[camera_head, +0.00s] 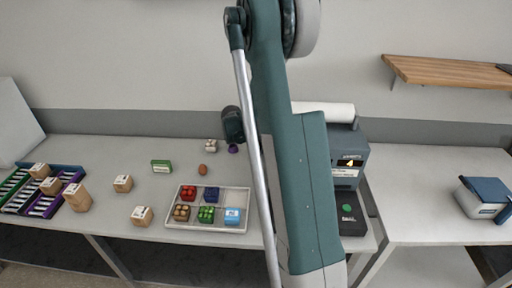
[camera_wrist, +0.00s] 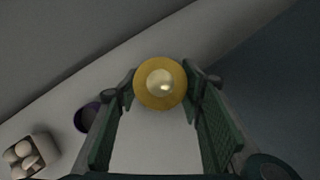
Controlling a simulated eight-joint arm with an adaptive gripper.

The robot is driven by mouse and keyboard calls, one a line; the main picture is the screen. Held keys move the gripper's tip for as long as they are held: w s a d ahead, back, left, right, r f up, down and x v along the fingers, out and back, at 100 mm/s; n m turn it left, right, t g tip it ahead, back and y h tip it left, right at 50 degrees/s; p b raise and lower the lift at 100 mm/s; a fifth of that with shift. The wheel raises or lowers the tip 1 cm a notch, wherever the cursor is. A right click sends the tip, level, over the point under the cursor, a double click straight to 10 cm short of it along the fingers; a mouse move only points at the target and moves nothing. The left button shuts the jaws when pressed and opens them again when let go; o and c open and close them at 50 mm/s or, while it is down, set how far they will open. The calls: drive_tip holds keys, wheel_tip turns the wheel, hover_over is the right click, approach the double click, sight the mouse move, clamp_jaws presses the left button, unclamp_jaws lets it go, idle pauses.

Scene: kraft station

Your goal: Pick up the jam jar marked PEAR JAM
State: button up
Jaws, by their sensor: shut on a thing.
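In the wrist view, a round jar-like thing with a yellow lid and a paler, shiny centre (camera_wrist: 160,83) sits between the tips of the two green fingers of my gripper (camera_wrist: 160,88). The fingers are shut on its sides. I see it from above, so no label shows and the words PEAR JAM cannot be read. In the head view my arm crosses the middle of the picture and hides the jar and the fingers.
A purple round thing (camera_wrist: 88,117) and a carton with eggs (camera_wrist: 30,155) stand left of my gripper.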

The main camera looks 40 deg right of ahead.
wheel_tip(320, 180, up, 27)
drive_tip(key=p, duration=0.1)
drive_tip(key=shift+p, duration=0.4)
